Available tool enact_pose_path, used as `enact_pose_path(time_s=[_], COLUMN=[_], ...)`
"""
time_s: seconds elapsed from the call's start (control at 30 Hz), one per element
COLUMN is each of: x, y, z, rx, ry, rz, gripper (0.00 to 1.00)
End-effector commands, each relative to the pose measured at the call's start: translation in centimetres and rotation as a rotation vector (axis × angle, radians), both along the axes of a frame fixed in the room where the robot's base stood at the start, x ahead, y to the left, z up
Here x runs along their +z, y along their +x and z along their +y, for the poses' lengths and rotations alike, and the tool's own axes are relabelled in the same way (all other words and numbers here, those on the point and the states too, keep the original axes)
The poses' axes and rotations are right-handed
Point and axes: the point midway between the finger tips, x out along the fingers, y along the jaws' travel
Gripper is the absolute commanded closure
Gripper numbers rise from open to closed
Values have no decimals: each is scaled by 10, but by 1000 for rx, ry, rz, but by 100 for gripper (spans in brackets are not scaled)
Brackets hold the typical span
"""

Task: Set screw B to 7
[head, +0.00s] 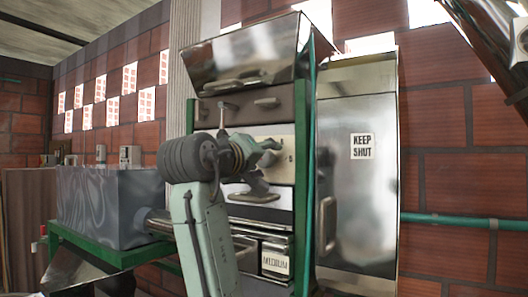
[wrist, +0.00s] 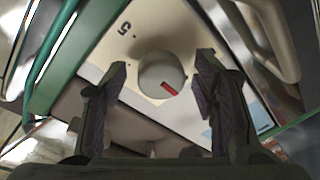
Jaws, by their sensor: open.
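A round pale knob (wrist: 160,75) with a red pointer mark sits on a cream dial panel (wrist: 190,30) in the wrist view. The numeral 5 is printed on the panel, up and to the left of the knob. No letter B is legible. My gripper (wrist: 162,64) is open, its two dark fingers on either side of the knob; I cannot tell whether they touch it. In the head view, my gripper (head: 268,152) is at the cream panel (head: 285,164) in the machine's middle, and it hides the knob.
A green frame post (head: 302,150) borders the panel on the right. Beyond it stands a metal cabinet (head: 360,200) labelled KEEP SHUT, with a handle (head: 327,225). A hopper (head: 245,55) is above, a MEDIUM label (head: 275,262) below. A grey tank (head: 105,205) stands left.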

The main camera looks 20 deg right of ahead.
Motion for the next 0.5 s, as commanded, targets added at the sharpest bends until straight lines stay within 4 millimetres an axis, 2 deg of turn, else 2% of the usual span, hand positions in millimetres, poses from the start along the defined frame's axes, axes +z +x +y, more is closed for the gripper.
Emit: enact_pose_path(time_s=[0.37, 0.5], x=[0, 0], y=[5, 5], z=[-5, -5], rx=[1, 1], ry=[0, 0], rz=[-1, -1], gripper=[46, 54])
